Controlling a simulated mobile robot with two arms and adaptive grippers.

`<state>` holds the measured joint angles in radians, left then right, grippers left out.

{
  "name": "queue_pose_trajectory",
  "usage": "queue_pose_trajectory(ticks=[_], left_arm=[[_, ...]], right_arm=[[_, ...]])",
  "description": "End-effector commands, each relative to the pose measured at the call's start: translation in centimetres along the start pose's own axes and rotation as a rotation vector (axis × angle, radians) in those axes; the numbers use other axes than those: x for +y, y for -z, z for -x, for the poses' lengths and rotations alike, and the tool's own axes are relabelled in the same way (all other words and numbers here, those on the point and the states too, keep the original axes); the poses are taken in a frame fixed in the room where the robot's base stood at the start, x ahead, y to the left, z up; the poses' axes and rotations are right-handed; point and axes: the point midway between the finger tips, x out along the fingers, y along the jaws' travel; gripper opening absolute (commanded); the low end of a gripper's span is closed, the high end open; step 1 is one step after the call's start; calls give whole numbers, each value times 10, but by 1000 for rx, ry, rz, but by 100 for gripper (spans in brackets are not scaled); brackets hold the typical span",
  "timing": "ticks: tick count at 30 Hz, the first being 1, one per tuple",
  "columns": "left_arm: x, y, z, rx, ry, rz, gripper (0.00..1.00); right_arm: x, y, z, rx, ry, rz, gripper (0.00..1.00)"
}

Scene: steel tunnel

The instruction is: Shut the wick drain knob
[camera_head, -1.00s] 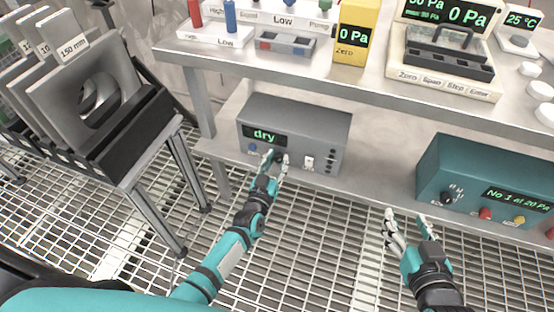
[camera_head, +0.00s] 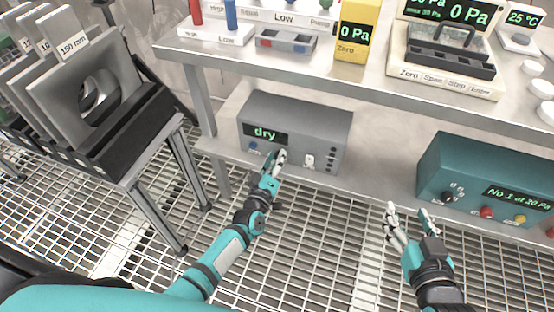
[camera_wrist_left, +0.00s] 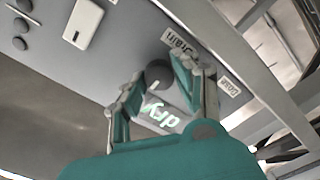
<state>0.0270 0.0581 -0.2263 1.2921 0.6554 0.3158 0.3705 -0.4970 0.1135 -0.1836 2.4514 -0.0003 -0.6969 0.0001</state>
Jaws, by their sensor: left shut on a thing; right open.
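The grey wick unit (camera_head: 310,115) stands on the lower shelf, its green display (camera_head: 264,134) reading "dry". My left gripper (camera_head: 278,157) is at its front panel, just right of a blue button (camera_head: 253,146). The fingers hide the knob in the head view. In the left wrist view the dark round drain knob (camera_wrist_left: 158,72) sits between the two fingers, which are shut on it, beside a label reading "Drain" (camera_wrist_left: 180,43). My right gripper (camera_head: 408,217) is open and empty, in front of the lower shelf.
A teal unit (camera_head: 470,170) with knobs and a display stands right on the lower shelf, behind my right gripper. The upper shelf (camera_head: 290,70) with instruments overhangs the grey unit. A rack of plates (camera_head: 95,90) stands at the left. The grating floor is free in front.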

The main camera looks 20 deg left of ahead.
Motion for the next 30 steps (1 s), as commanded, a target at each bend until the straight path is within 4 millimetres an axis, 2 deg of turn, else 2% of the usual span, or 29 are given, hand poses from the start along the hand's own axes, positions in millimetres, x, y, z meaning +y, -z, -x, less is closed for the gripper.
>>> queue_pose_trajectory(ticks=[20,21,25,30], left_arm=[[-1,0,1,-1,2,61,0],[-1,0,1,-1,2,61,34],[-1,0,0,-1,2,60,51],[0,0,0,0,1,59,53]], right_arm=[[-1,5,-1,26,2,-1,53],[-1,5,-1,26,2,-1,53],[-1,5,-1,24,2,-2,53],[-1,4,-1,23,2,-2,53]])
